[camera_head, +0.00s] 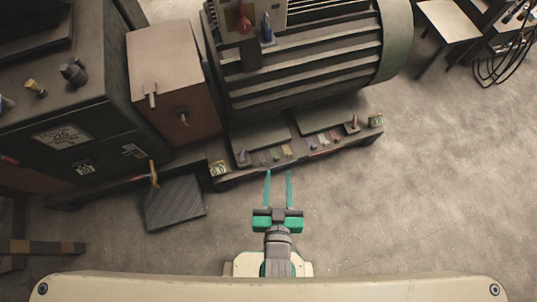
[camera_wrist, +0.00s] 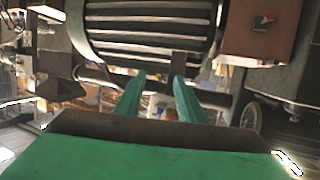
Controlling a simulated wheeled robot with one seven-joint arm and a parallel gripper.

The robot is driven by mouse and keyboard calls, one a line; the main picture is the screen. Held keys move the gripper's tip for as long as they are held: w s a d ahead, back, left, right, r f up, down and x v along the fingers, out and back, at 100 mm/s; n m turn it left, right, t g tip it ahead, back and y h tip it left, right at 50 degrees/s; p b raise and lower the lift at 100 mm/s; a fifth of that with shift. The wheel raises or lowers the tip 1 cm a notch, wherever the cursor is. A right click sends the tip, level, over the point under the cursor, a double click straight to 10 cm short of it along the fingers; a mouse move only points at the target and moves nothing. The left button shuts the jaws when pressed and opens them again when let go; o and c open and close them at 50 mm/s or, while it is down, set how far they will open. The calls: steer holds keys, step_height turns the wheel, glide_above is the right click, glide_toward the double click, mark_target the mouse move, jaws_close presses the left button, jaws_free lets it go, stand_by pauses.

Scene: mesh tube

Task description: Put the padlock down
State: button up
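My gripper (camera_head: 278,176) reaches forward over the floor, short of the pallet edge. Its two green fingers stand apart with nothing seen between them in the head view. In the wrist view my gripper (camera_wrist: 156,92) also shows its fingers apart; a small pale patch between them looks like background. I cannot make out a padlock for sure in either view. A small red object (camera_head: 243,18) sits on the pale box on the motor, with a blue one (camera_head: 267,28) beside it; both are too small to name.
A large ribbed motor (camera_head: 300,60) stands on a low pallet (camera_head: 345,140) with several small items along its front. A dark cabinet (camera_head: 60,120) and brown box (camera_head: 170,65) stand left. A grey plate (camera_head: 174,203) lies on the floor.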

steer(key=a+v, duration=0.2)
steer(key=v, duration=0.8)
steer(key=shift+s+a+f+t+y, duration=0.15)
steer(key=shift+s+t+y, duration=0.15)
steer(key=shift+s, duration=0.1)
steer(key=shift+c, duration=0.5)
